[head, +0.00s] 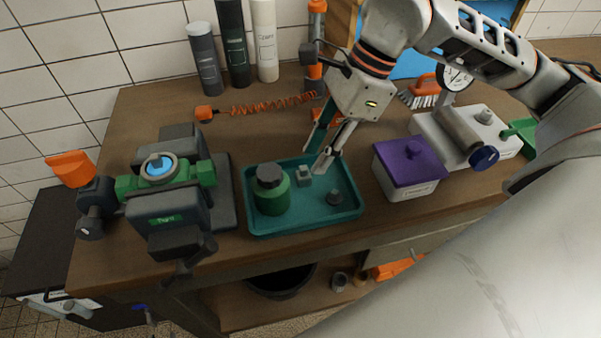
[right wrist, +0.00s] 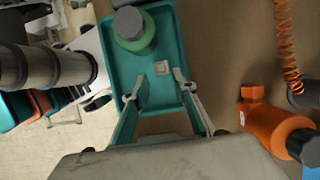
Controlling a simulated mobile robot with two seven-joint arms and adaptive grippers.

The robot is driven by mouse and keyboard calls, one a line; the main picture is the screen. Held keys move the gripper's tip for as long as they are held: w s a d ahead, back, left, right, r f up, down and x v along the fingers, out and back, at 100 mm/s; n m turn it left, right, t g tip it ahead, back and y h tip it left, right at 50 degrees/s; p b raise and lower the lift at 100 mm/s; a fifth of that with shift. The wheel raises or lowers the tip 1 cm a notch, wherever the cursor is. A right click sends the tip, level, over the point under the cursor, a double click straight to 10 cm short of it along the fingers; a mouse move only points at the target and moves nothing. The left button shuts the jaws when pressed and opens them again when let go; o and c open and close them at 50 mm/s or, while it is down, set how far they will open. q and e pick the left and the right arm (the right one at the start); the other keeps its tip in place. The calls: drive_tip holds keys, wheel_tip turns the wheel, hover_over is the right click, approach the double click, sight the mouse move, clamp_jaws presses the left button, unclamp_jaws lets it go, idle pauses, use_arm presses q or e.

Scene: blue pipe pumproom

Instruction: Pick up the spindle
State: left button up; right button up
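A teal tray (head: 300,222) on the bench holds a green jar with a dark lid (head: 271,195), a small grey square-based part (head: 304,176) and a small dark round part (head: 334,197). I cannot tell for sure which small part is the spindle. My right gripper (head: 321,158) is open above the tray's back edge, close to the grey part. In the right wrist view, the grey part (right wrist: 162,68) lies just beyond the gap between the open, empty fingertips (right wrist: 159,92). The dark part is not seen there. My left gripper is not in view.
A green valve body in a dark vise (head: 165,185) stands left of the tray. A purple-lidded box (head: 410,165) and a gauge rig (head: 465,130) stand to the right. Bottles (head: 235,45) and an orange coiled hose (head: 270,105) are behind.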

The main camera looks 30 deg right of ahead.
sight(308, 169)
drive_tip(key=shift+w+x, duration=0.2)
drive_tip(key=shift+x, duration=2.6)
drive_tip(key=c, duration=0.8)
